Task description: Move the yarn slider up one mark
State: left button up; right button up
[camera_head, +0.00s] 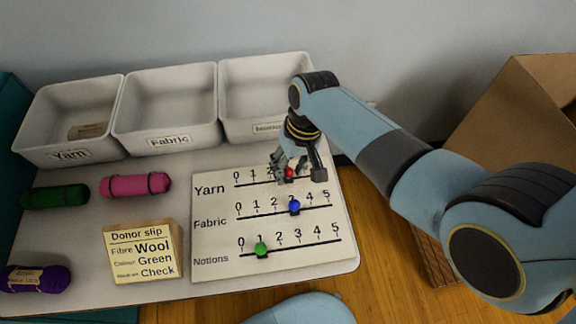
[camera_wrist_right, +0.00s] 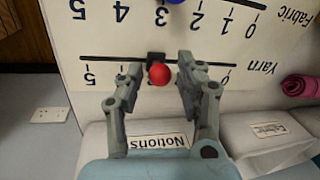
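The yarn slider has a red knob (camera_head: 289,173) on the top track of the white board (camera_head: 215,262), around the middle of its scale. Its exact mark is hidden by my gripper. My right gripper (camera_head: 297,177) is over the Yarn row. In the right wrist view, the red knob (camera_wrist_right: 160,74) sits between the two open fingers (camera_wrist_right: 160,72), with a gap visible on each side. A dark slider block (camera_wrist_right: 155,57) shows behind the knob. My left gripper is not in view.
The blue Fabric knob (camera_head: 294,207) and green Notions knob (camera_head: 261,249) sit on lower tracks. Bins labelled Yarn (camera_head: 65,137), Fabric (camera_head: 165,125) and Notions (camera_head: 262,110) stand behind. A donor slip (camera_head: 142,252) and yarn rolls lie left. A cardboard box (camera_head: 520,115) stands right.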

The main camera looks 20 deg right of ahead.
jog(key=shift+o, duration=0.5)
notch_tip(320, 180, up, 12)
jog(key=d, duration=0.2)
jog(key=shift+d+f, duration=0.15)
jog(key=shift+d, duration=0.05)
jog(key=shift+s, duration=0.1)
